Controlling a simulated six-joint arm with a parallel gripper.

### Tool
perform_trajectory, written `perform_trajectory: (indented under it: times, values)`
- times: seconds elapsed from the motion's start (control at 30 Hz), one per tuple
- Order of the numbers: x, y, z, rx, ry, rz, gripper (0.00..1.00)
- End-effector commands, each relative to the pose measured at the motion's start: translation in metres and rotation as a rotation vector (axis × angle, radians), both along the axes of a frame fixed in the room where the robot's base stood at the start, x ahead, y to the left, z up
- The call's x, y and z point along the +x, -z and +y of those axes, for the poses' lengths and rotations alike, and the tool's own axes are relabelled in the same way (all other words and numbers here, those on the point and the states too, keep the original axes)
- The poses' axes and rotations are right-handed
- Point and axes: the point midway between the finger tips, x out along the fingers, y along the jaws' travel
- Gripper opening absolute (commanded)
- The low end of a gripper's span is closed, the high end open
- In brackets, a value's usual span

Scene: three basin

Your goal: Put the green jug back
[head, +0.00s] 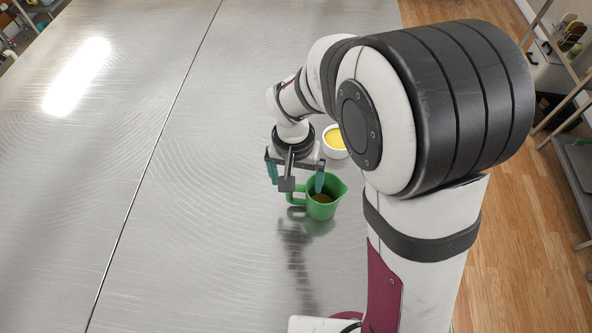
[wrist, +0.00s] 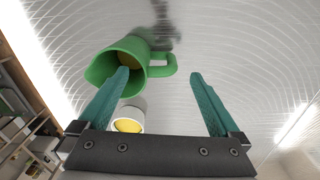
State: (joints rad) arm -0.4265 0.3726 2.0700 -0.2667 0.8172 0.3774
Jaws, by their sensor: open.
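The green jug (head: 326,209) stands upright on the metal table with some brownish-yellow content inside, and its handle points left. In the wrist view the jug (wrist: 104,66) shows at the upper left, with its handle to the right. My gripper (head: 296,188) is open and empty above the handle side of the jug. In the wrist view the handle lies across the gap between the fingertips of my gripper (wrist: 160,74), and one finger overlaps the jug's body. I cannot tell whether that finger touches it.
A white bowl (head: 335,152) with yellow content stands just behind the jug, partly hidden by my arm; it also shows in the wrist view (wrist: 128,115). The metal table (head: 130,170) is clear to the left. Shelves (head: 572,75) stand beyond the table at right.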

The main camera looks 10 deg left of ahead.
Motion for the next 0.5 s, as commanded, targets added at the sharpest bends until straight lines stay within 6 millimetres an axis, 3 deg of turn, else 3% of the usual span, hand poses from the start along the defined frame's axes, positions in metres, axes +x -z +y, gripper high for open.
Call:
perform_trajectory:
  times: [0.13, 0.37, 0.43, 0.5]
  values:
    - [0.000, -0.025, 0.001, 0.001, -0.001, -0.003, 0.99]
    - [-0.001, -0.035, 0.000, 0.000, 0.001, 0.001, 0.99]
    - [-0.008, -0.045, -0.010, 0.008, 0.025, 0.001, 0.99]
    - [-0.029, -0.067, -0.036, 0.028, 0.085, 0.009, 0.99]
